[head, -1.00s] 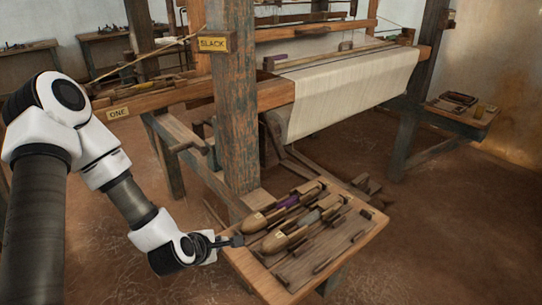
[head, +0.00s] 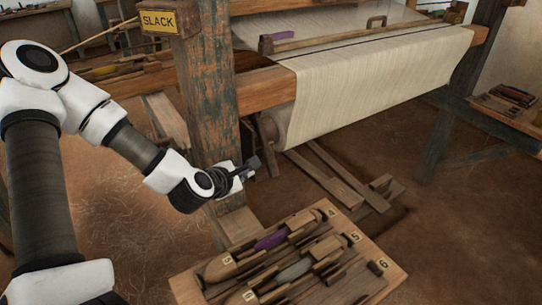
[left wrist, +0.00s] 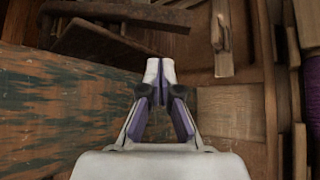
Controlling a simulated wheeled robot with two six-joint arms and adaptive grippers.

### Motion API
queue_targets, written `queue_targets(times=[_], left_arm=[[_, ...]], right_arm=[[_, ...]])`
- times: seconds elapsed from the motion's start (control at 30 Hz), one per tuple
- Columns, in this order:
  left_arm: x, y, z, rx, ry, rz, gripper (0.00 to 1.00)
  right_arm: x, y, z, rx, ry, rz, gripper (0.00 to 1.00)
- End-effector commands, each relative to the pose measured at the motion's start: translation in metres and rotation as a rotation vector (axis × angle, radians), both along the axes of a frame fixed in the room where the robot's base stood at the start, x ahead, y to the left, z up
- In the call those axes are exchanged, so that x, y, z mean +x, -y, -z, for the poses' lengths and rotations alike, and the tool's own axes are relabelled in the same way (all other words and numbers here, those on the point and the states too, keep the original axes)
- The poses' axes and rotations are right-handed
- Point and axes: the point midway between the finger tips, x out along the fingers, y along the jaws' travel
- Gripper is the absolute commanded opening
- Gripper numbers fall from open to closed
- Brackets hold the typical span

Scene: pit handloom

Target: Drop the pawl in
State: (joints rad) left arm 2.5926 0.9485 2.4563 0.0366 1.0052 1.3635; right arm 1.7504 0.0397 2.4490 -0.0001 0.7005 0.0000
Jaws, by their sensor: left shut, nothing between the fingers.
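My left gripper (head: 255,163) is shut and empty, close to the green-worn wooden post (head: 212,95) and below the left end of the cloth roll (head: 345,95). In the left wrist view the fingertips (left wrist: 160,70) are together, over brown wood. A dark wooden bar (left wrist: 115,42) lies beyond them there; I cannot tell whether it is the pawl. In the head view a short wooden piece (head: 268,130) stands at the roll's left end, just above the gripper. No pawl can be made out with certainty. My right gripper is not in view.
A wooden tray (head: 385,283) with shuttles and numbered slots stands at the front. A yellow SLACK sign (head: 160,21) is on the post. Wooden treadles (head: 335,180) lie under the loom. A small side table (head: 510,112) stands at the right.

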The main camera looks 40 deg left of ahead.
Motion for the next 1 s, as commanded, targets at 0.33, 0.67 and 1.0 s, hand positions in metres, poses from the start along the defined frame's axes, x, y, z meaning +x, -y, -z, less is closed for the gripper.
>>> queue_targets(times=[0.33,0.67,1.0], left_arm=[[0.053,-0.007,0.033,0.008,-0.002,0.003,0.0],[0.083,-0.01,0.048,0.002,-0.002,0.003,0.0],[0.082,-0.008,0.042,-0.02,-0.006,0.001,0.0]], right_arm=[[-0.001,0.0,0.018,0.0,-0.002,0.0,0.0],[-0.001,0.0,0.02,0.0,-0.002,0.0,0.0],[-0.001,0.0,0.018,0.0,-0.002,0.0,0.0]])
